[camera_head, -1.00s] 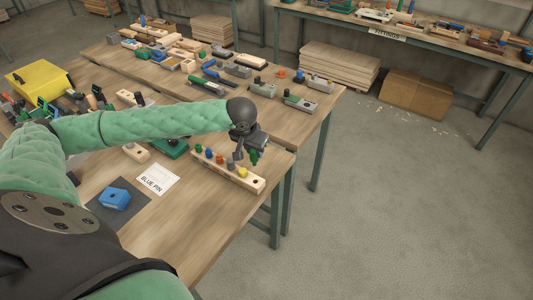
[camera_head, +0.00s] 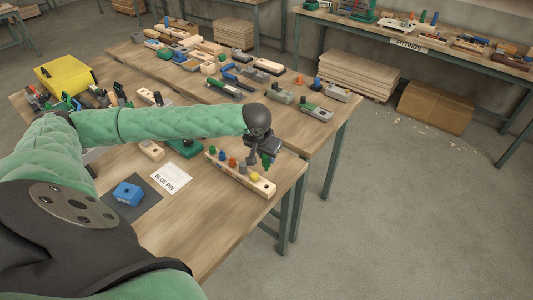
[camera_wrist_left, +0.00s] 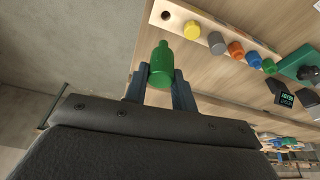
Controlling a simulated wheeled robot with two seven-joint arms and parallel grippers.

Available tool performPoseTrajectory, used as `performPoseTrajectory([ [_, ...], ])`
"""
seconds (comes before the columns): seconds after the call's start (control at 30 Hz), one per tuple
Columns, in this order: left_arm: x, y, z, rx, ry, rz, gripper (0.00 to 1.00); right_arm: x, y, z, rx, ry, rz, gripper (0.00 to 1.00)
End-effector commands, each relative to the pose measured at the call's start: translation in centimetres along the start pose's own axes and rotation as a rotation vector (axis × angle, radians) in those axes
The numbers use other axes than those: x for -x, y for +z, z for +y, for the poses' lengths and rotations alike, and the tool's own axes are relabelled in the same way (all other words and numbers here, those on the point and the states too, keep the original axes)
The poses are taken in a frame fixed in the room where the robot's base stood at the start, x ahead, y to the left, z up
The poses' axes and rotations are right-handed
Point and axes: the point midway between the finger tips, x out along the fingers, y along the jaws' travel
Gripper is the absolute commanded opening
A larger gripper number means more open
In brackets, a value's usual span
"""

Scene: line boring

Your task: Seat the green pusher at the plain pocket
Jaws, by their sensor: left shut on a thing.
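My left gripper (camera_head: 260,161) is shut on the green pusher (camera_head: 266,162), near the right end of a pale wooden rack. In the left wrist view the green pusher (camera_wrist_left: 162,66) shows between the two fingers of my left gripper (camera_wrist_left: 160,84), with its narrow neck pointing away. The wooden rack (camera_head: 264,188) holds a row of coloured pegs: green, blue, orange, grey and yellow. At its end beside the yellow peg (camera_wrist_left: 192,30) is a dark open hole (camera_wrist_left: 166,15). The pusher looks apart from the rack. I cannot tell which opening is the plain pocket. My right gripper is not in view.
A blue block (camera_head: 127,193) sits on a dark mat, next to a card reading BLUE PIN (camera_head: 171,178). A green fixture (camera_head: 186,146) stands behind the rack. Other parts crowd the far table. The front of the near table is bare.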

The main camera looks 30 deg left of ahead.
Motion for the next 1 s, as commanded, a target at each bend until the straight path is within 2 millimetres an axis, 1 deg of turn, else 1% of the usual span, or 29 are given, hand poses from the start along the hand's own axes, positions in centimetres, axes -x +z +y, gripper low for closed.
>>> performPoseTrajectory([
  [0.03,-0.1,0.1,0.0,0.002,0.000,-0.001,0.00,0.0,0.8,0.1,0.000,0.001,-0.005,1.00],
  [0.1,-0.9,0.3,0.0,0.002,0.000,-0.001,0.00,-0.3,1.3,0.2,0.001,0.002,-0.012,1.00],
  [0.17,-1.3,0.4,0.0,0.002,-0.001,0.000,0.00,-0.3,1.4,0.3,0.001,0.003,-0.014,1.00],
  [0.27,-2.1,0.6,0.0,0.002,0.000,-0.001,0.00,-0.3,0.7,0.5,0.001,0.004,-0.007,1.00],
  [0.5,-3.9,1.2,0.0,0.002,-0.001,0.000,0.00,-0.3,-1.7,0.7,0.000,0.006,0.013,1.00],
  [0.6,-4.6,1.4,0.0,0.002,-0.001,-0.001,0.00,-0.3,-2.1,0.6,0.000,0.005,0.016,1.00],
  [0.8,-6.1,1.9,0.0,0.002,0.000,0.000,0.00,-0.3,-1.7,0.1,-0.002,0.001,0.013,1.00],
  [1.0,-7.0,2.2,0.0,0.001,0.000,0.000,0.00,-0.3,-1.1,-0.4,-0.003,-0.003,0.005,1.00],
])
